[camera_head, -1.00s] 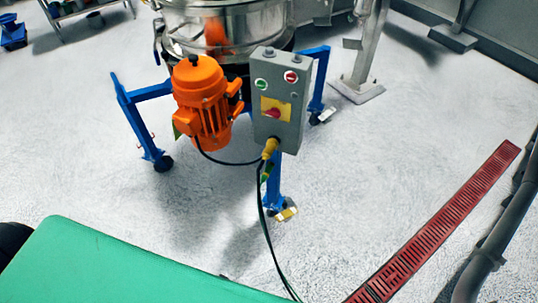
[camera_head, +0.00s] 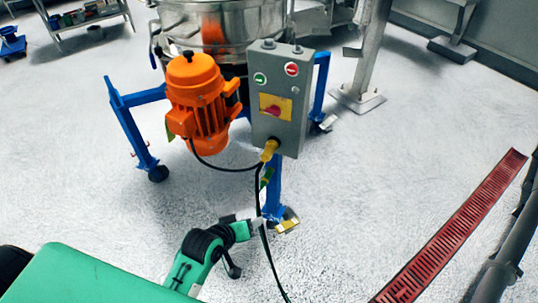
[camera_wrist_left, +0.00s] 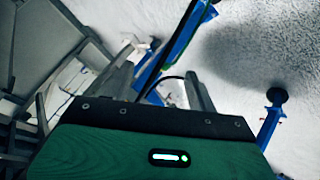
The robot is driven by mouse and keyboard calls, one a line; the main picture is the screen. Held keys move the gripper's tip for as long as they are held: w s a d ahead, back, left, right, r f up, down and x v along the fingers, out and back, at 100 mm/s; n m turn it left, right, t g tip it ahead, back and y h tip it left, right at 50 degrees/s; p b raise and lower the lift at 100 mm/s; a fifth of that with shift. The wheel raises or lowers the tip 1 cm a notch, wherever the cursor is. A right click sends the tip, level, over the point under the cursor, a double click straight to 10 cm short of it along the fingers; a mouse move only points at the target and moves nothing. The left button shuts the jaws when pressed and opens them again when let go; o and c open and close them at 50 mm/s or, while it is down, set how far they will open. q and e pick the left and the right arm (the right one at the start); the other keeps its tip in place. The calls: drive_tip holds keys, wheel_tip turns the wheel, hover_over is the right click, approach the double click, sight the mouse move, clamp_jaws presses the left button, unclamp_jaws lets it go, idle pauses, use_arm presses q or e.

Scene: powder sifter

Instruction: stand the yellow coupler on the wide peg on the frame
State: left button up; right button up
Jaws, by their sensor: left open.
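The yellow coupler (camera_head: 270,150) hangs on the underside of the grey control box (camera_head: 282,98), at the top of a black cable. A green connector (camera_head: 266,178) shows just below it along the cable. My left gripper (camera_head: 257,222) is below the coupler, near the blue frame leg (camera_head: 274,190) and the cable, apart from the coupler. In the left wrist view the gripper (camera_wrist_left: 150,72) is open, with the blue frame (camera_wrist_left: 180,45) and a dark cable showing beyond its fingers. I cannot make out the wide peg. My right gripper is not in view.
An orange motor (camera_head: 199,103) is left of the box, in front of the steel sifter (camera_head: 210,20). A yellow-marked caster (camera_head: 287,220) is at the leg's foot. A red floor grate (camera_head: 455,230) lies at right. The floor between is clear.

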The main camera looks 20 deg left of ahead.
use_arm(q)
drive_tip(key=w+r+n+t, duration=0.3)
drive_tip(key=w+n+t, duration=0.15)
drive_tip(key=w, duration=0.35)
drive_tip(key=n+t+y, duration=0.1)
drive_tip(key=n+t, duration=0.3)
drive_tip(key=n, duration=0.4)
approach(269, 150)
drive_tip(key=shift+w+f, duration=0.35)
drive_tip(key=shift+w, duration=0.2)
drive_tip(key=shift+w+f, duration=0.3)
drive_tip(key=shift+w, duration=0.2)
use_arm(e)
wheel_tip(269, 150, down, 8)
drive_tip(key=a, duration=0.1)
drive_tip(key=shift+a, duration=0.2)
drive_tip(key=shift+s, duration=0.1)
